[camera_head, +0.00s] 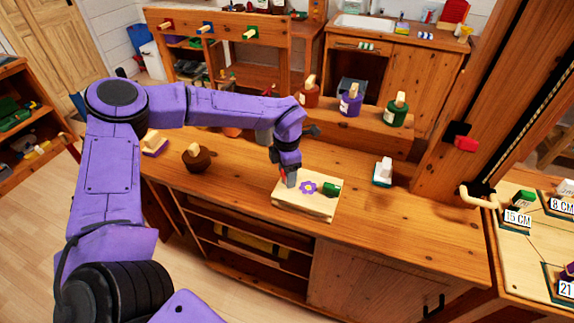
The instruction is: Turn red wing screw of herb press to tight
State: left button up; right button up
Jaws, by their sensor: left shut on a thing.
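The herb press (318,205) is a pale wooden board lying on the wooden bench top near its front edge. A purple flower shape (308,187) sits on its middle and a green screw (331,190) at its right side. My left gripper (287,182) points down at the press's left end. It is shut on the red wing screw (283,173), of which only a small red bit shows beside the fingers. How far the screw is turned cannot be told. My right gripper is not in view.
A white block on a green base (383,171) stands right of the press. A brown round object (196,158) stands to the left. A wooden post rises at right.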

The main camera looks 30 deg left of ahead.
pick_arm(q)
jog(key=m+p, duration=0.1)
jog(key=m, duration=0.1)
jog(key=m+p, duration=0.2)
jog(key=shift+r+m, duration=0.2)
jog(key=shift+m, duration=0.1)
jog(key=shift+f+m+p, duration=0.15)
jog(key=shift+m+p, duration=0.85)
jog(key=shift+m, duration=0.8)
jog(key=shift+c, duration=0.3)
jog(key=o, duration=1)
jog(key=shift+f, duration=0.1)
jog(key=shift+o, duration=0.2)
notch_tip(320, 180, up, 11)
jog(key=b, duration=0.2)
jog(key=shift+f, duration=0.2)
